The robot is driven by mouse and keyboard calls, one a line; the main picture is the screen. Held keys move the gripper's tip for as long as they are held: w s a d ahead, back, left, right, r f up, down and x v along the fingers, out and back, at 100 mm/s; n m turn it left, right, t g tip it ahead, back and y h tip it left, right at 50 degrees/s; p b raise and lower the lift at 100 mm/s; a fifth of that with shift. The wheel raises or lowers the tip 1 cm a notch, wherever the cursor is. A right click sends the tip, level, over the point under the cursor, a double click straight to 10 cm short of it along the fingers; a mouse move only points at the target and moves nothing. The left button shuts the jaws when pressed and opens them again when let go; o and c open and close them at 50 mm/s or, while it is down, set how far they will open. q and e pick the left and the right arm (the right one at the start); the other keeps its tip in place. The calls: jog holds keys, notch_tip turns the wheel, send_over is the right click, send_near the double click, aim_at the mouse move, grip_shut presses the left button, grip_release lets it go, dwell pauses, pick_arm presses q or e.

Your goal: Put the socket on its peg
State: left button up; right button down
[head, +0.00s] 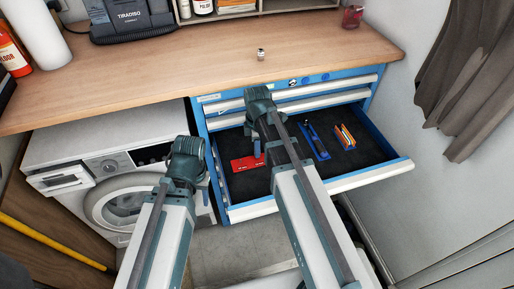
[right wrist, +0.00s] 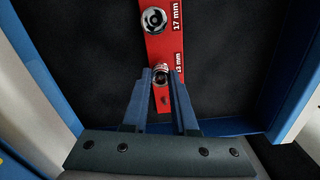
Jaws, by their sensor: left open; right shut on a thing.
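A red rail (head: 243,164) lies on the dark floor of the open drawer. In the right wrist view the rail (right wrist: 166,45) bears the labels "17 mm" and "13 mm". A large chrome socket (right wrist: 153,19) stands at the 17 mm mark. My right gripper (right wrist: 161,73) is shut on a small chrome socket (right wrist: 160,69) over the rail beside the 13 mm label. Whether this socket sits on a peg is hidden. In the head view my right gripper (head: 257,148) reaches down into the drawer. My left gripper (head: 204,183) is open and empty, left of the drawer.
A blue tool holder (head: 315,141) and an orange-handled set (head: 345,136) lie farther right in the drawer (head: 374,176). A small metal piece (head: 261,54) stands on the wooden worktop (head: 200,70). A washing machine (head: 90,150) is at left.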

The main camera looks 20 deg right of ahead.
jog(key=shift+f+b, duration=0.4)
jog(key=shift+f, duration=0.1)
jog(key=c, duration=0.6)
grip_release()
jog(key=shift+r, duration=0.1)
notch_tip(320, 180, up, 14)
jog(key=p, duration=1.4)
jog(key=shift+s+a+m+h, duration=0.2)
jog(key=shift+s+a+m, duration=1.5)
jog(key=shift+s+m, duration=0.55)
jog(key=shift+s+a+m+h, duration=0.2)
jog(key=shift+s+a+m, duration=1.6)
jog(key=shift+s, duration=0.75)
jog(key=shift+s+a+m+h, duration=0.2)
jog(key=shift+s+a+m, duration=1.45)
jog(key=shift+s+m, duration=0.6)
